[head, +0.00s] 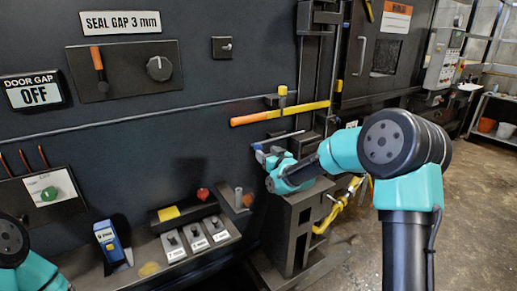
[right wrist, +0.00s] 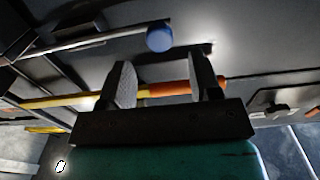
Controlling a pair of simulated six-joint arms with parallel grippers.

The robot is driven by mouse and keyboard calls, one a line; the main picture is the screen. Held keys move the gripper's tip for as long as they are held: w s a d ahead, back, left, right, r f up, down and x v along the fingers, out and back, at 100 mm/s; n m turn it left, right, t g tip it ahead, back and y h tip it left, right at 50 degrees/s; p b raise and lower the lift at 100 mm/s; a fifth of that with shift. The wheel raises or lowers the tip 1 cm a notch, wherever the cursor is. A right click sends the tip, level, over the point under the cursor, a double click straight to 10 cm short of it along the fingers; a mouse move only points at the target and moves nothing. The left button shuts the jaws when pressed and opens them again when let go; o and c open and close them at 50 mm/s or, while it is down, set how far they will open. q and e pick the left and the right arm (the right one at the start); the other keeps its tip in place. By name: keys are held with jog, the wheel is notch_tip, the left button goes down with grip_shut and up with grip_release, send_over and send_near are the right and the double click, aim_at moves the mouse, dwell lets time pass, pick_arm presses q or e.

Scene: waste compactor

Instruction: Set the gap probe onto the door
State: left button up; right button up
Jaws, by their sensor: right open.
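A blue and yellow handheld gauge (head: 110,247), which looks like the gap probe, stands upright at the lower left of the head view. The dark door panel (head: 215,85) fills the wall behind. My right gripper (head: 264,157) is well to the right of the gauge, near a blue-ended rod (head: 290,137). In the right wrist view my right gripper (right wrist: 160,72) is open with nothing between its fingertips. The rod's blue knob (right wrist: 160,37) shows just beyond the tips. Only part of my left arm shows at the lower left; its gripper is outside the head view.
An orange and yellow lever (head: 280,113) crosses above my right gripper; it also shows behind the fingers (right wrist: 170,89). A ledge with labelled blocks (head: 196,238) stands right of the gauge. A grey pedestal (head: 297,222) is under my right wrist. Floor (head: 475,200) lies open at right.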

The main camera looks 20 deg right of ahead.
aim_at(260, 148)
jog(key=x, duration=0.6)
jog(key=shift+w+a, duration=0.1)
jog(key=shift+w, duration=0.05)
jog(key=shift+c, duration=0.5)
grip_shut()
